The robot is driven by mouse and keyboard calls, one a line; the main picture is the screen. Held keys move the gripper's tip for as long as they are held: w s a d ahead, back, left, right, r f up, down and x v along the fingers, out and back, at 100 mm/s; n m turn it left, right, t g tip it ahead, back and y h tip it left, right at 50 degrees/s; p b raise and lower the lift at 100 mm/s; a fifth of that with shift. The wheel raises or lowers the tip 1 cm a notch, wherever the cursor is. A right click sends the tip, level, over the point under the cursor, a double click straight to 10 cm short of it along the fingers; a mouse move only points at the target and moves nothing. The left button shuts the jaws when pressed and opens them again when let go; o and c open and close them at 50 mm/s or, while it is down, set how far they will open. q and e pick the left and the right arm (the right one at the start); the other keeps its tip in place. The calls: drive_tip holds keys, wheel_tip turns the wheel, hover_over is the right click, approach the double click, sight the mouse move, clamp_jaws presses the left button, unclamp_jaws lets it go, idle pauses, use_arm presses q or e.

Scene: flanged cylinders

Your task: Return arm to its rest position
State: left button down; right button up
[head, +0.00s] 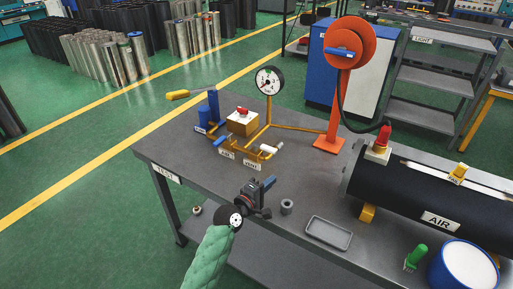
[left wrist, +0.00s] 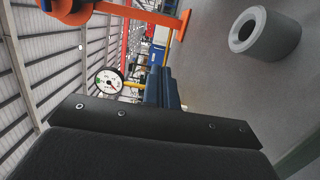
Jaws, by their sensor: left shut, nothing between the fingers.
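My left gripper (head: 266,187) is over the front left part of the grey table (head: 320,190), with its blue-tipped fingers shut and nothing between them. The green-sleeved arm behind it is mine and comes in from the bottom edge. In the left wrist view the shut blue fingers (left wrist: 163,90) show in the middle, beyond a dark bar of the gripper. A small grey hollow cylinder (head: 287,207) stands on the table just right of the gripper, apart from it. It also shows at the upper right of the left wrist view (left wrist: 268,32). My right gripper is not in view.
A shallow grey tray (head: 328,233) lies to the right, near a large black AIR cylinder (head: 440,200). Behind the gripper is a yellow-piped test fixture with a round gauge (head: 269,80). An orange reel stand (head: 333,120) stands at the back. The floor left of the table is clear.

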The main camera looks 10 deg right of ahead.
use_arm(q)
drive_tip(key=shift+s+a+f, duration=0.15)
drive_tip(key=shift+s+a, duration=0.1)
drive_tip(key=s+a+f+m+g+y, duration=0.3)
drive_tip(key=s+a+f+y, duration=0.15)
drive_tip(key=s+a, duration=0.7)
drive_tip(key=s+a+f+m+g+y, duration=0.3)
drive_tip(key=s+a+f+m+y, duration=0.15)
drive_tip(key=s+a, duration=0.7)
drive_tip(key=s+a+f+m+g+y, duration=0.25)
drive_tip(key=s+a+f+y, duration=0.2)
drive_tip(key=s+a, duration=0.75)
wheel_tip(320, 180, down, 26)
drive_tip(key=w+d, duration=0.1)
drive_tip(key=d, duration=0.1)
drive_tip(key=s+f+g, duration=0.1)
drive_tip(key=s+f, duration=0.3)
drive_tip(key=f, duration=0.7)
drive_tip(key=s+f, duration=0.4)
drive_tip(key=f, duration=0.7)
drive_tip(key=shift+d+f+m+g, duration=0.2)
drive_tip(key=shift+d+m+g, duration=0.1)
drive_tip(key=shift+g, duration=0.05)
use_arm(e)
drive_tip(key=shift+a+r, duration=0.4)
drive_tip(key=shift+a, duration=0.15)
